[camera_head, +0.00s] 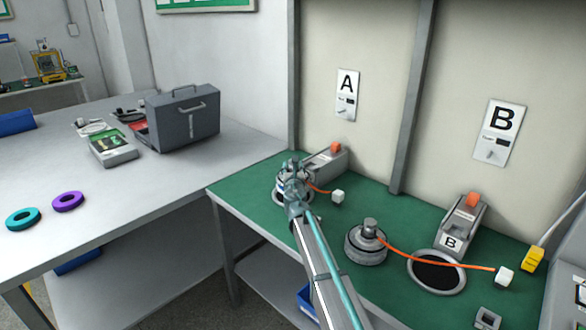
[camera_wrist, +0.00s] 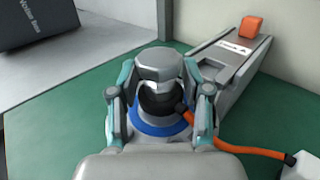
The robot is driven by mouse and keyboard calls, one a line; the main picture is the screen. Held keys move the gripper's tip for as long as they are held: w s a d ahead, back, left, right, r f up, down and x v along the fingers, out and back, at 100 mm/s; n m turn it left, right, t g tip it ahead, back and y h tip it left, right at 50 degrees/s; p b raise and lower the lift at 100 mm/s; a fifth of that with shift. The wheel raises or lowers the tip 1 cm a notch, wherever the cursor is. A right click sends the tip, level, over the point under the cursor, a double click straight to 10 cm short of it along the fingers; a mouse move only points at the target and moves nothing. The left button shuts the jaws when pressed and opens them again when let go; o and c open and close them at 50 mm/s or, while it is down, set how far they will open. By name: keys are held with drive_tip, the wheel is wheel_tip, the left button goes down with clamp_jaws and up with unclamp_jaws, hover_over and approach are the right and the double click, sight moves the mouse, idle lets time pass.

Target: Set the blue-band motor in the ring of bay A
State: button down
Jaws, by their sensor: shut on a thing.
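The blue-band motor (camera_wrist: 160,127) is between my gripper's fingers (camera_wrist: 160,88) in the wrist view, with its blue band below the dark neck and metal top. My gripper (camera_head: 291,178) is shut on the motor's upper part. In the head view the motor (camera_head: 281,187) looks upright over the ring of bay A (camera_head: 277,201), mostly hidden by my gripper. I cannot tell whether it rests in the ring or hangs just above it. Its orange cable (camera_wrist: 250,151) runs right to a white connector (camera_head: 338,196). The bay A sign (camera_head: 347,94) is on the wall behind.
A grey fixture with an orange lever (camera_head: 335,149) stands behind the motor. Another motor (camera_head: 366,243) stands right of my arm, its cable reaching a connector by bay B's empty ring (camera_head: 437,287). A tool case (camera_head: 183,116) and two coloured rings (camera_head: 68,201) lie on the left table.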

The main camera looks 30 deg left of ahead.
idle(0.5)
drive_tip(key=shift+f+b, duration=0.6)
drive_tip(key=shift+b, duration=0.15)
drive_tip(key=shift+f, duration=0.1)
drive_tip(key=shift+f+b, duration=0.4)
drive_tip(key=shift+b, duration=0.05)
drive_tip(key=shift+f+b, duration=0.6)
idle(0.6)
